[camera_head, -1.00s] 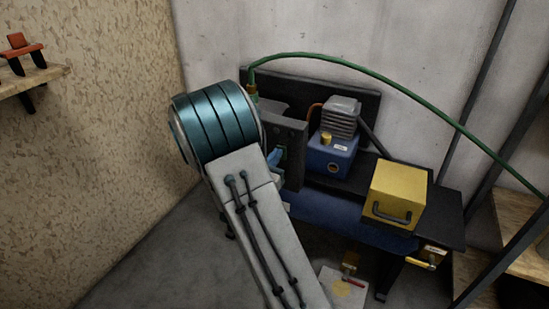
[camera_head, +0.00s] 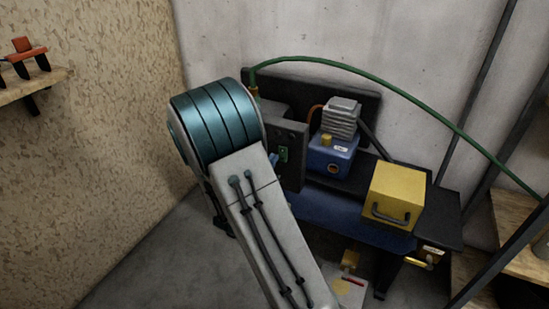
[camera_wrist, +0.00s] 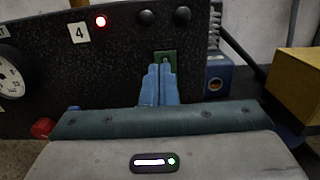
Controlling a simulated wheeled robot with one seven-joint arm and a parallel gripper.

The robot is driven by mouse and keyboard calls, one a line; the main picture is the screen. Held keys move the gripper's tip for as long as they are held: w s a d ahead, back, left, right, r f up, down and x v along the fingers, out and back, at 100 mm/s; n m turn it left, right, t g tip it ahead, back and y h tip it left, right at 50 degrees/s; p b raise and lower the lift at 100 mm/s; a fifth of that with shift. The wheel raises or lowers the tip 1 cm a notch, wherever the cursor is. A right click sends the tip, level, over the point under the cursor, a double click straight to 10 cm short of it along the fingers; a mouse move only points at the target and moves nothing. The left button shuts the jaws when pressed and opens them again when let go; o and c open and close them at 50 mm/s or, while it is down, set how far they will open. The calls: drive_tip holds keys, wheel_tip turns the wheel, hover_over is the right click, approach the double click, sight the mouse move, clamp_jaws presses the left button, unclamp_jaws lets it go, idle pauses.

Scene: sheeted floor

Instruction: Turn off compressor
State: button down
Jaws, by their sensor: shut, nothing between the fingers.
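The compressor stands on a dark bench in the head view, with a blue pump (camera_head: 331,158) and a dark control panel (camera_head: 293,172). A small green switch plate (camera_head: 284,154) is on the panel. In the wrist view, the panel (camera_wrist: 112,70) carries a lit red lamp (camera_wrist: 101,21), a "4" label (camera_wrist: 79,33) and the green plate (camera_wrist: 167,59). My gripper (camera_wrist: 160,67) has its blue fingers together, empty, in front of the plate and covering its lower part. I cannot tell whether they touch it.
A yellow box (camera_head: 396,195) sits on the bench's right. A green hose (camera_head: 400,88) arches over it. A round gauge (camera_wrist: 10,72) and a red knob (camera_wrist: 43,127) are at the wrist view's left. A wooden shelf (camera_head: 45,78) is on the left wall.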

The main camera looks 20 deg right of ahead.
drive_tip(key=r+p+v, duration=0.1)
drive_tip(key=r+v, duration=0.1)
drive_tip(key=v, duration=0.8)
drive_tip(key=shift+s+a, duration=0.3)
drive_tip(key=shift+s, duration=0.05)
drive_tip(key=s+d+r+m+g+y+p, duration=0.2)
drive_tip(key=s+d+r+m+g+p, duration=0.3)
drive_tip(key=s+m, duration=0.3)
drive_tip(key=s+d+r+m+g+y+p, duration=0.2)
drive_tip(key=s+d+r+m+g+p, duration=0.1)
drive_tip(key=s+r+m+g+p, duration=0.35)
drive_tip(key=s+a+r+m+t+y+p, duration=0.2)
drive_tip(key=s+a+r+m+y+p, duration=0.1)
drive_tip(key=a+r+m+y+p, duration=0.4)
drive_tip(key=a+r+m+y, duration=0.3)
drive_tip(key=a+r+m, duration=0.1)
drive_tip(key=r, duration=0.1)
drive_tip(key=shift+s+m, duration=0.2)
drive_tip(key=shift+m, duration=0.15)
drive_tip(key=shift+d, duration=0.1)
